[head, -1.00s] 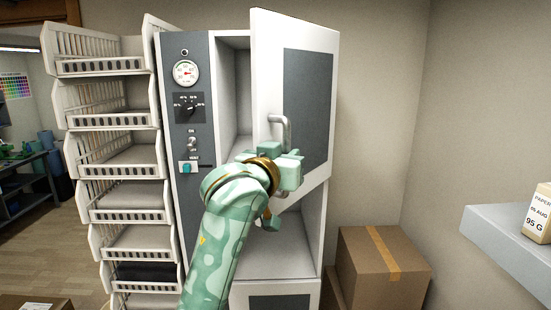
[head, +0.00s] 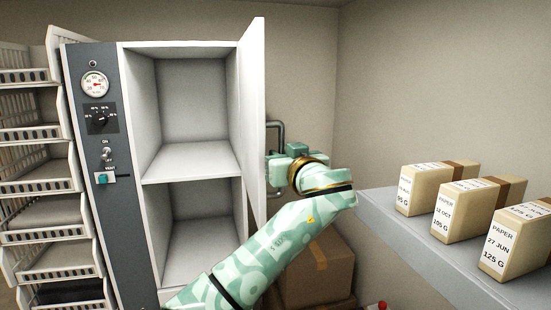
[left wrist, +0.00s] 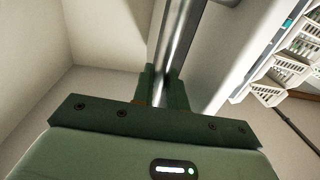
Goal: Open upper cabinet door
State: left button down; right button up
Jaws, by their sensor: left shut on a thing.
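The white upper cabinet door (head: 251,110) stands wide open in the head view, seen nearly edge-on at the right of the cabinet. The upper compartment (head: 195,100) behind it is empty. My green left gripper (head: 284,157) is on the door's outer side, at the metal handle (head: 277,128). In the left wrist view the handle bar (left wrist: 178,45) runs between the fingers of my left gripper (left wrist: 164,88), which is shut on it. The fingertips are partly hidden in the head view. My right gripper does not show.
White basket shelves (head: 40,170) stand left of the cabinet's control panel (head: 102,150). A lower compartment (head: 205,235) is open and empty.

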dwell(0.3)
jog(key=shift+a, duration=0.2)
pick_arm(q)
jog(key=c, duration=1.8)
grip_release()
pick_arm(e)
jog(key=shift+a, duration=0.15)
pick_arm(q)
jog(key=shift+o, duration=0.2)
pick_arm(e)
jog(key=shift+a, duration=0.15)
